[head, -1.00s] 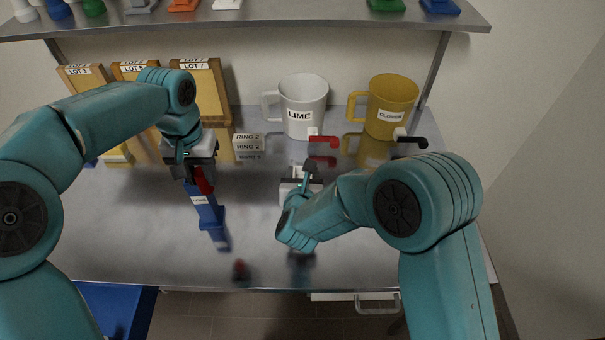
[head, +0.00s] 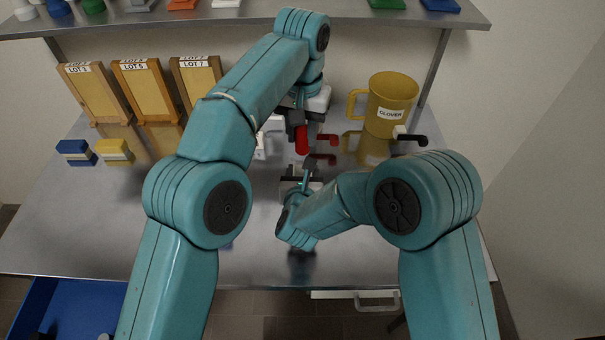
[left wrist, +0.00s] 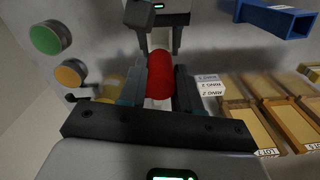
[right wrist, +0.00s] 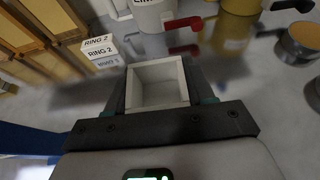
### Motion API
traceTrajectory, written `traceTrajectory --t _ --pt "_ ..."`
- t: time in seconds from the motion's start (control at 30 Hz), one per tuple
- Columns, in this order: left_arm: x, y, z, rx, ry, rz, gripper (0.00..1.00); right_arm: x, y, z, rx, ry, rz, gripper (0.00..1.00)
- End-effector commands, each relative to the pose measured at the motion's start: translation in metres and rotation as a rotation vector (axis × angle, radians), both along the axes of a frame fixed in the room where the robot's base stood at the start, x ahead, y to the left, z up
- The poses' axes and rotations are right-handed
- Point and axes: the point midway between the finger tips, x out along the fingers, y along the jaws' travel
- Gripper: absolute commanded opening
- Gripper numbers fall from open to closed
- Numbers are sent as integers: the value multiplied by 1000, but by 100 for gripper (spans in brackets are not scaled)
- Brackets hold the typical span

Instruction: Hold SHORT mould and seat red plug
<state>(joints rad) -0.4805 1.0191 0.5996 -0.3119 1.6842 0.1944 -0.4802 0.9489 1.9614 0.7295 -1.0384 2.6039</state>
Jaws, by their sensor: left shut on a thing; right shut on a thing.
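The red plug (head: 302,141) is a red cylinder, and my left gripper (head: 300,126) is shut on it, holding it in the air behind and above the right gripper. It fills the middle of the left wrist view (left wrist: 160,75). My right gripper (head: 302,180) is shut on a white, square, hollow mould (right wrist: 158,72), whose open top faces up and looks empty in the right wrist view. No label shows on this mould. The plug is apart from the mould.
A yellow CLOVER mug (head: 390,103) and a black-handled item (head: 410,138) stand back right. A red-handled item (right wrist: 183,23) is by the white mug (right wrist: 150,14). RING blocks (right wrist: 101,50) and LOT frames (head: 145,90) are at left. A shelf (head: 250,16) runs above.

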Motion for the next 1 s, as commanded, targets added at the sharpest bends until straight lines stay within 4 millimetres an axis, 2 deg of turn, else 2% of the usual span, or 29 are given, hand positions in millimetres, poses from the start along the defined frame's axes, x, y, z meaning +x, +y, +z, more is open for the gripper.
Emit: traceTrajectory --t 0.2,0.37,0.6,1.0 --pt "-1 0 -37 1 5 -2 3 0 0 0 0 1 0 10" --pt "-1 0 -55 1 2 -1 3 0 0 0 0 1 0 10" --pt "-1 0 -91 0 2 0 3 0 0 0 0 0 0 10" --pt "-1 0 -97 -1 1 -1 3 0 0 0 0 1 0 10"
